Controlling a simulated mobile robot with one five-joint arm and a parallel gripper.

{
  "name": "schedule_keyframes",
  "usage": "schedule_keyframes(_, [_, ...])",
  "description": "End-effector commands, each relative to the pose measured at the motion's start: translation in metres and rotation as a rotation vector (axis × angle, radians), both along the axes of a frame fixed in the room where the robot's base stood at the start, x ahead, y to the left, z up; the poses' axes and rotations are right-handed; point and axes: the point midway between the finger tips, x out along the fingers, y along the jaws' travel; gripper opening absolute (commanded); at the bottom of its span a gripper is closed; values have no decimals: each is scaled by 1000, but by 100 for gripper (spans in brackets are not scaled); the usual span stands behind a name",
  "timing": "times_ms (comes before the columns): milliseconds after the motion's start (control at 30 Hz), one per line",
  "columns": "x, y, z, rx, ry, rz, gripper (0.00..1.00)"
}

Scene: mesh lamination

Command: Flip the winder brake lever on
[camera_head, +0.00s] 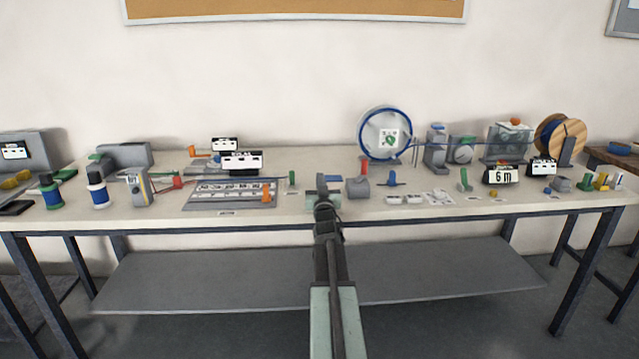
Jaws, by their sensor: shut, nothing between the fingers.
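My gripper (322,183) is at the end of my arm, over the front middle of the long table (560,203). It is shut and empty. A blue-rimmed winder wheel (362,137) stands upright at the back, right of my gripper. A red lever (363,167) stands upright on a grey base (358,187) just right of my gripper. A small blue lever or handle (392,178) is further right. A green lever (464,179) stands beyond that. I cannot read any label that tells which one is the winder brake lever.
Left of my gripper are a grey panel (225,200) with an orange lever (266,192), a small green post (292,178) and spools (97,190). On the right stand a "6 m" display (500,175) and a wooden reel (550,138). A shelf (430,275) lies below.

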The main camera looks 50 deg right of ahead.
Motion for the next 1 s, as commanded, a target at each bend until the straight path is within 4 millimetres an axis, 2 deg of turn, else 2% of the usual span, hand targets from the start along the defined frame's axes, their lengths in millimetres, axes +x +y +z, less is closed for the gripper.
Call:
schedule_keyframes(800, [6,-3,1,0,0,2,0])
schedule_keyframes(1000, [-2,11,14,0,0,4,0])
